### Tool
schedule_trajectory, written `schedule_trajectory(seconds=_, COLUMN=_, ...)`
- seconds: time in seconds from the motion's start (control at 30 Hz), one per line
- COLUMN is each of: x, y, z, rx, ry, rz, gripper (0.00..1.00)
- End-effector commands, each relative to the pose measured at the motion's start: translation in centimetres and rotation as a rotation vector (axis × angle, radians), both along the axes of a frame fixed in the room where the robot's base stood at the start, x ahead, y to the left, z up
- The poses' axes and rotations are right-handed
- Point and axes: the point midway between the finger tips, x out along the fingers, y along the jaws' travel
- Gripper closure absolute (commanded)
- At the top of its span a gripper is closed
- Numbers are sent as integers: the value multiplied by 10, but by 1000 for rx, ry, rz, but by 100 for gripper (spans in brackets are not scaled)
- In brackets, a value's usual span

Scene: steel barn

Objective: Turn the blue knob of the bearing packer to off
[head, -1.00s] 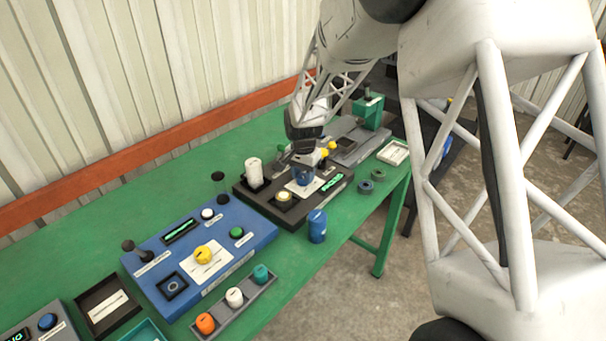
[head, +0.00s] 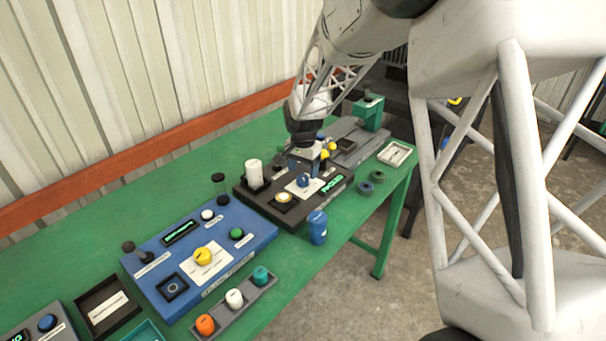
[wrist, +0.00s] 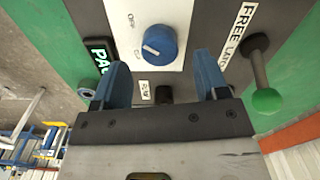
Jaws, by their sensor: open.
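The bearing packer is a dark box (head: 262,205) with a lit green display (head: 332,183) on the green bench. Its blue knob (head: 303,181) sits on a white plate; the wrist view shows the knob (wrist: 161,45) with a white pointer mark on its left side. "OFF" is printed up and left of the knob, and another label, partly hidden, is lower left. My gripper (head: 305,165) is open, above and a little behind the knob. In the wrist view its blue fingers (wrist: 161,66) stand apart either side of the knob's near side, not touching it.
A green-balled lever (wrist: 265,98) stands by a "FREE LATCH" label. A blue canister (head: 317,227) stands in front. A blue panel (head: 200,290) with a yellow knob is at left.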

Motion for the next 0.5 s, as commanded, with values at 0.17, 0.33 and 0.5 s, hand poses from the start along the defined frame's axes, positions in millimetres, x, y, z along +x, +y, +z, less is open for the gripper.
schedule_trajectory(seconds=0.17, x=0, y=0, z=24, rx=0, ry=0, rz=0, gripper=33)
schedule_trajectory(seconds=0.33, x=0, y=0, z=42, rx=0, ry=0, rz=0, gripper=33)
schedule_trajectory(seconds=0.5, x=0, y=0, z=50, rx=0, ry=1, rz=0, gripper=33)
